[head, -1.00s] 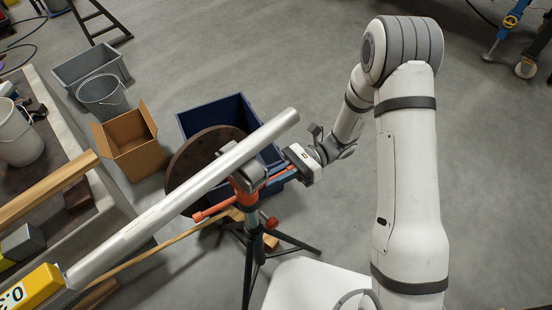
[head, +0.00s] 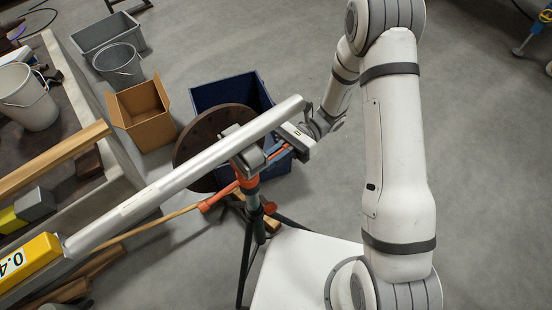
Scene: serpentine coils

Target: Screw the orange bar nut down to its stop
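The orange bar nut (head: 216,199) is on the upper part of a tripod stand (head: 248,215), just under the grey clamp head (head: 243,150). Its bar slants from a thick orange end at lower left to the upper right, where its far end meets my gripper (head: 287,146). A silver tube (head: 165,189) lies across the head and hides part of the nut and bar. My gripper is at the bar's right end, behind the tube's upper end. Its fingertips are too small and covered to show whether they are closed on the bar.
A dark round flange disc (head: 190,150) stands behind the head, before a blue crate (head: 215,93). A cardboard box (head: 142,115) is further left. A yellow block with digits (head: 28,262) is at the tube's lower left end. Open floor (head: 450,150) lies right.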

